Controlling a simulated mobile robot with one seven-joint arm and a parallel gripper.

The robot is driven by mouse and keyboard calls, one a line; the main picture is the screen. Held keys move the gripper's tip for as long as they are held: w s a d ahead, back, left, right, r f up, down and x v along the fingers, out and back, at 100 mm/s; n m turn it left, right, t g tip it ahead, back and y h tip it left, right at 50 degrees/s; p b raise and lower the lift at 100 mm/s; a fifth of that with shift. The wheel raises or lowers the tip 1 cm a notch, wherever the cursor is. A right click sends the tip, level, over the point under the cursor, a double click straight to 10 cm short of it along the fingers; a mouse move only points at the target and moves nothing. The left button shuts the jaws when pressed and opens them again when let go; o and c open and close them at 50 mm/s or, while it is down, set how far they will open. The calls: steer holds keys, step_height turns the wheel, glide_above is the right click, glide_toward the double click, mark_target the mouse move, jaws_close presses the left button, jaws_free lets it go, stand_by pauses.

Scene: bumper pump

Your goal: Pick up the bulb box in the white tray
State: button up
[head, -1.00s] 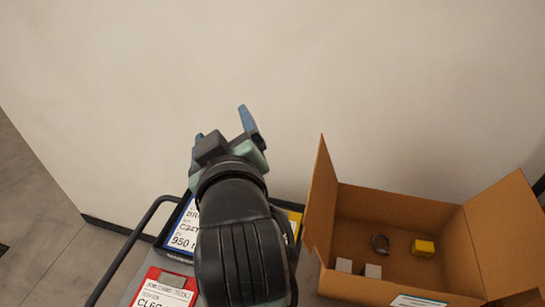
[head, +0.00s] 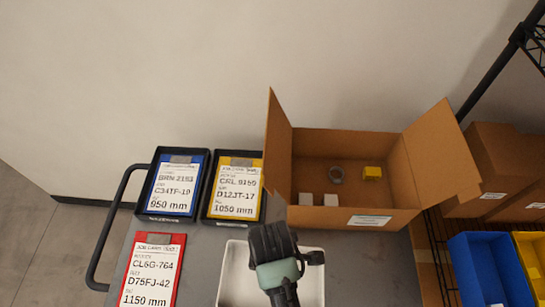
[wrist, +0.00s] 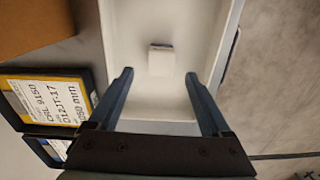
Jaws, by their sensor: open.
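The white tray (head: 232,275) sits on the grey cart top, partly covered by my arm in the head view. In the wrist view the tray (wrist: 120,25) lies below my gripper (wrist: 159,76). The bulb box, a small white box (wrist: 161,60), stands on the tray floor, just beyond the gap between the fingertips in the picture. My gripper is open with nothing between its fingers. It appears above the tray, apart from the box. The bulb box is hidden behind my arm in the head view.
An open cardboard box (head: 420,150) behind the tray holds a grey ring (head: 336,175), a yellow box (head: 372,173) and two small white boxes. Blue (head: 173,187), yellow (head: 236,190) and red (head: 152,268) labelled cards lie left. Shelf bins (head: 480,270) stand right. The cart top right of the tray is clear.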

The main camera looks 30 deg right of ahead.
steer(key=shift+s+f+p, duration=0.15)
steer(key=shift+f+p, duration=0.5)
steer(key=shift+f, duration=2.15)
steer(key=shift+c, duration=0.3)
steer(key=c, duration=1.2)
jaws_close()
steer(key=shift+r, duration=0.1)
